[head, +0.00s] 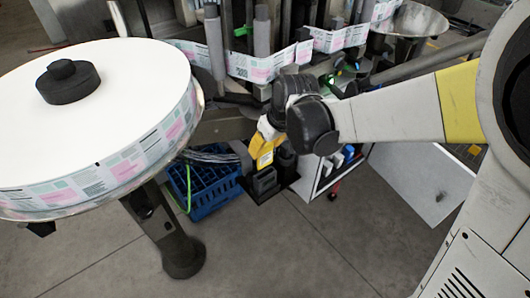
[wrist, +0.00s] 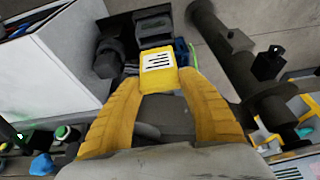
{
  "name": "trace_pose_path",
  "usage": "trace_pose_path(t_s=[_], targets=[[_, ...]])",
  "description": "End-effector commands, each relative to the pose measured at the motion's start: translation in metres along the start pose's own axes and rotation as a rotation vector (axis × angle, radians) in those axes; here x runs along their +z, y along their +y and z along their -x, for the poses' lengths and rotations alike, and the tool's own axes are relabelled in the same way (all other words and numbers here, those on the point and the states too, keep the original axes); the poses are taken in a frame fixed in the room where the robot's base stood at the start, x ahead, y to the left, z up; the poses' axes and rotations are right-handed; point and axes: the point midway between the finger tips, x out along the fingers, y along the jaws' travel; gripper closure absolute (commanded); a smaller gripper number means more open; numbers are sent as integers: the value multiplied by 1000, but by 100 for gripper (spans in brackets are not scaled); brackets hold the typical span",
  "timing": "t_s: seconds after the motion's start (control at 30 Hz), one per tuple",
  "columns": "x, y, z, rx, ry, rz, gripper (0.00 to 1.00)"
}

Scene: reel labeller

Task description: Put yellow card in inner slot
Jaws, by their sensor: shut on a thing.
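The yellow card (wrist: 158,60) has a white label with dark lines. It is pinched between the tips of my gripper's yellow fingers (wrist: 159,84) and sticks out past them. In the head view my gripper (head: 268,134) points downward below the labeller, with the yellow card (head: 264,154) at its tip. A dark grey holder (head: 264,181) stands just below the card, on a dark base. In the wrist view the grey holder (wrist: 155,27) lies just beyond the card's far end, and a gap seems to show between them. I cannot make out its slots.
A blue crate (head: 208,187) with cables sits left of the holder. A white cabinet (head: 333,172) with coloured items stands to the right. A large label reel (head: 100,110) on a dark stand fills the left. The floor in front is clear.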

Motion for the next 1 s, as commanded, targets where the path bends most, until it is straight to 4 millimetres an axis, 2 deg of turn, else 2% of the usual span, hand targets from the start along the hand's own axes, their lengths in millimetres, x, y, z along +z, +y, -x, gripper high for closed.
trace_pose_path(t_s=[0.1,1.0], targets=[[-5,0,12,0,0,0,78],[-28,0,67,0,0,0,78]])
